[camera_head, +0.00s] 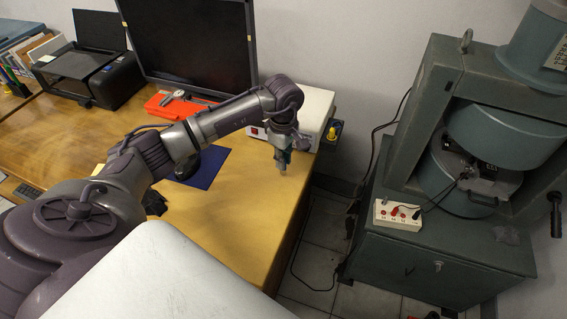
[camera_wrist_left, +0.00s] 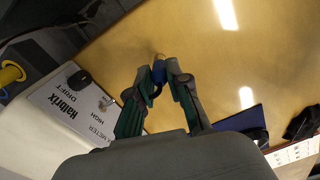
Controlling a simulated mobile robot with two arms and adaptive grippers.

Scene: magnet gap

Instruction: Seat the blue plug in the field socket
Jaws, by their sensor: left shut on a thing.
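My left gripper (camera_head: 283,168) hangs over the desk in front of the white meter (camera_head: 305,108). In the left wrist view the gripper (camera_wrist_left: 165,75) is shut on a small blue piece, the blue plug (camera_wrist_left: 158,67), which has a tan tip and sits between the fingertips above the wood. In the head view the plug cannot be made out. The meter's lettered panel (camera_wrist_left: 62,108) shows in the left wrist view, with a black round part and a smaller fitting on it. I cannot tell which opening is the field socket. My right gripper is not in view.
The desk (camera_head: 240,205) is clear around the gripper, beside a dark blue mat (camera_head: 207,168). A monitor (camera_head: 190,45) and a red case (camera_head: 172,106) stand behind. Right of the desk edge is a floor gap, then the green magnet cabinet (camera_head: 440,255) with a white socket box (camera_head: 398,215).

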